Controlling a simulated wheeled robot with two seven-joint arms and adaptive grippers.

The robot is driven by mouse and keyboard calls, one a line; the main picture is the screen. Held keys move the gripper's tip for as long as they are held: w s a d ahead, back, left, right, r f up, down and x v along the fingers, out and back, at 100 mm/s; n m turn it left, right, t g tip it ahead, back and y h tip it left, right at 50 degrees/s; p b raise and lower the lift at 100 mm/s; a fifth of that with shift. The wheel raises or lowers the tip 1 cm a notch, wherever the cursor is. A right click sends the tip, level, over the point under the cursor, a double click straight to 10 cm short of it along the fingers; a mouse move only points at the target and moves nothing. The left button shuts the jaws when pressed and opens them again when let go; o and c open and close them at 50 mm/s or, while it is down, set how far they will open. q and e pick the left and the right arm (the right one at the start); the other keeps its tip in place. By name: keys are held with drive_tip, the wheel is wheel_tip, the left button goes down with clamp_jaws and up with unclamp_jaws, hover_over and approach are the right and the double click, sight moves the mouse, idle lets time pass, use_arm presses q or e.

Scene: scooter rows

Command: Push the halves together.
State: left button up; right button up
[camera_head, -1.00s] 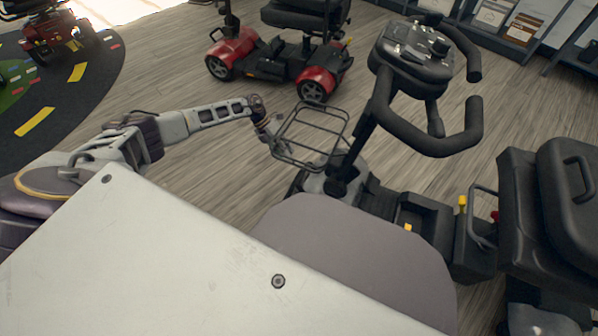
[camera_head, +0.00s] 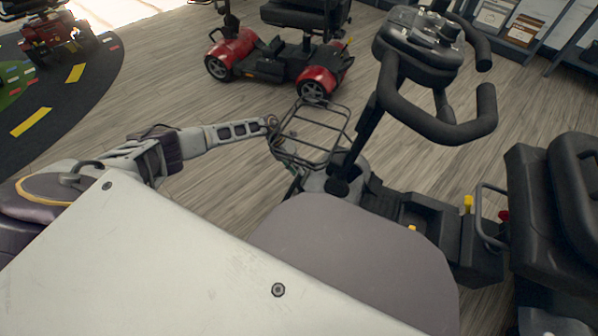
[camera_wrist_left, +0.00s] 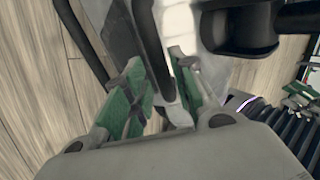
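The front half (camera_head: 345,185) of a dark scooter, with tiller, handlebar (camera_head: 435,115) and wire basket (camera_head: 340,128), stands right of centre in the head view. The rear half with the black seat (camera_head: 530,215) is at the right. My grey body covers the area below, so I cannot tell whether the halves touch. My left gripper (camera_head: 285,156) is at the basket's lower left side, partly hidden by its wires. In the left wrist view its green fingers (camera_wrist_left: 163,92) are apart, with a dark bar between them. Green finger-like parts (camera_wrist_left: 300,92) at the right edge may be my right gripper.
A red scooter (camera_head: 310,75) stands behind on the wooden floor. Another red scooter (camera_head: 55,40) is by the dark road mat (camera_head: 90,75) at the far left. Display shelves (camera_head: 515,45) line the back right. Bare floor lies left of the basket.

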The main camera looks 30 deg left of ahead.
use_arm(q)
drive_tip(key=shift+d+f, duration=0.35)
drive_tip(key=shift+f, duration=0.25)
clamp_jaws()
